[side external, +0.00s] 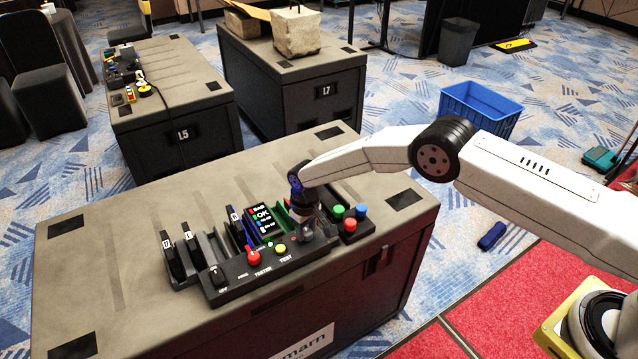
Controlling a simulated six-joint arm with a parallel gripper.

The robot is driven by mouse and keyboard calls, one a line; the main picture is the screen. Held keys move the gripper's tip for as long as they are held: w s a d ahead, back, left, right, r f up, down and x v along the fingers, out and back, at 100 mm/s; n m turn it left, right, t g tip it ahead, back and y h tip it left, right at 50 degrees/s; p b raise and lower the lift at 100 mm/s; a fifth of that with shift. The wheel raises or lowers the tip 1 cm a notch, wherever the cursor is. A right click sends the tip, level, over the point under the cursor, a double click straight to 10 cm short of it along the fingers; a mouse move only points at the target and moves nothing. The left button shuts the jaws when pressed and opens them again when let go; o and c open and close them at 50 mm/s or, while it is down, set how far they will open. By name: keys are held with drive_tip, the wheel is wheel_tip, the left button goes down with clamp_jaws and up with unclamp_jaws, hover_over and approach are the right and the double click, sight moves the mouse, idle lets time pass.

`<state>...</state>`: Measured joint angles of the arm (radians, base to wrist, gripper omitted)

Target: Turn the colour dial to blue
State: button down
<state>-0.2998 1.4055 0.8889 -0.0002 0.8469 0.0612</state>
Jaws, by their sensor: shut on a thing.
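My gripper (308,231) points down at the right end of this panel, beside the small display. It is shut on a small knob there, seemingly the colour dial. The fingers hide most of the dial, so its pointer and setting cannot be read.
Black upright modules (172,262) stand in slots left of the display. A small box with red, green and blue buttons (349,226) sits close right of my gripper. The case top (130,215) behind is clear. A blue crate (480,105) stands on the floor beyond.

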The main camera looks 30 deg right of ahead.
sight(306, 231)
drive_tip(key=shift+c, duration=1.3)
unclamp_jaws()
drive_tip(key=shift+r, duration=0.2)
drive_tip(key=shift+r, duration=3.7)
